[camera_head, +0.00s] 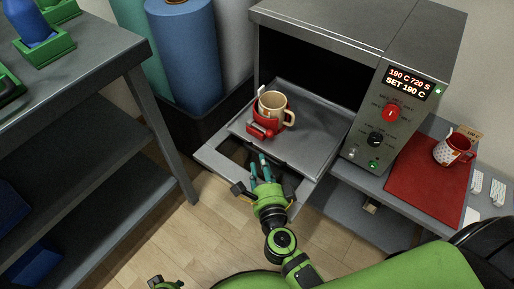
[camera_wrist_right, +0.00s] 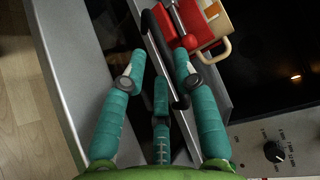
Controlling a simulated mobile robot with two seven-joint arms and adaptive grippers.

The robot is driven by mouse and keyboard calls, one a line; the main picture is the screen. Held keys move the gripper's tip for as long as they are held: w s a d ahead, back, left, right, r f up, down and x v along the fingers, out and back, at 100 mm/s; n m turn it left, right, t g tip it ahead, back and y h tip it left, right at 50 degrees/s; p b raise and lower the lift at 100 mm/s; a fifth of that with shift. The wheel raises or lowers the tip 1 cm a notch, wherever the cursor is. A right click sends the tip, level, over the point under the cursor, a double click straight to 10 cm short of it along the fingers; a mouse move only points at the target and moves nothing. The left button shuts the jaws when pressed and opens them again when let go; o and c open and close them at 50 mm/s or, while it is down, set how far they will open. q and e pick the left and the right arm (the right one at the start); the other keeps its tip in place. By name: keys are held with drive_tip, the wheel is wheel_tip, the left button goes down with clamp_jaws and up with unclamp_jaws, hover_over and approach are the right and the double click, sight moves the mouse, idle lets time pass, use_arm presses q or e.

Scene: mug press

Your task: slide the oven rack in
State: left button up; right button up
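The grey oven rack (camera_head: 322,122) sticks well out of the open oven (camera_head: 340,45). A red clamp-like press (camera_head: 262,130) with a cream mug (camera_head: 273,103) sits on it; both also show at the top of the right wrist view. My right gripper (camera_head: 262,168) is at the rack's front edge. In the right wrist view its teal fingers (camera_wrist_right: 153,62) are spread, with a dark bar (camera_wrist_right: 165,55) running between them; contact is unclear. A green and black part at the bottom left of the head view looks like my left gripper (camera_head: 165,283); its fingers cannot be made out.
The oven's control panel (camera_head: 388,120) reads 190 C. A spotted mug (camera_head: 452,150) stands on a red mat (camera_head: 425,178) at right. Blue rolls (camera_head: 187,55) stand left of the oven, and a grey shelf bench (camera_head: 75,85) is farther left. Wooden floor (camera_head: 150,235) is clear between.

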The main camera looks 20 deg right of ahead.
sight(259, 153)
drive_tip(key=w, duration=0.4)
drive_tip(key=shift+d+f, duration=0.2)
drive_tip(key=shift+f, duration=0.1)
use_arm(q)
drive_tip(key=shift+w+r, duration=0.2)
drive_tip(key=shift+r, duration=0.2)
use_arm(e)
drive_tip(key=shift+w, duration=0.5)
clamp_jaws()
drive_tip(key=shift+w+d, duration=0.1)
drive_tip(key=shift+d, duration=0.05)
